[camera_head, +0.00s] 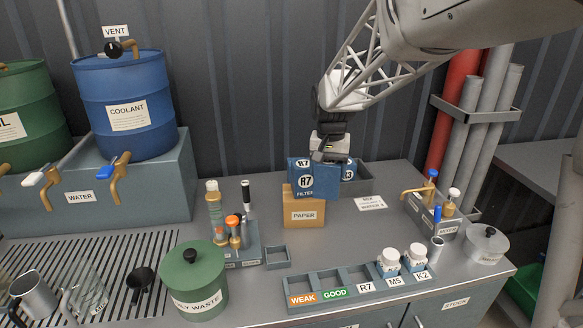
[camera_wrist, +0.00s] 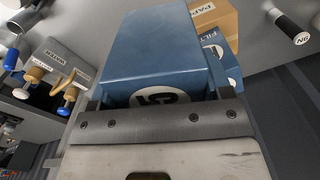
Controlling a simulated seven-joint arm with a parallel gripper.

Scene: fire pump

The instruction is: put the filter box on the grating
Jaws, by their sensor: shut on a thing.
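In the wrist view the filter box (camera_wrist: 160,55) fills the space between the jaws. The grating (camera_head: 108,262) is a slatted metal area at the left front of the counter, far left of my gripper. Its front part carries several vessels.
A tan PAPER box (camera_head: 303,212) is below. A bottle rack (camera_head: 243,247) and a green waste pot (camera_head: 193,280) stand between there and the grating.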

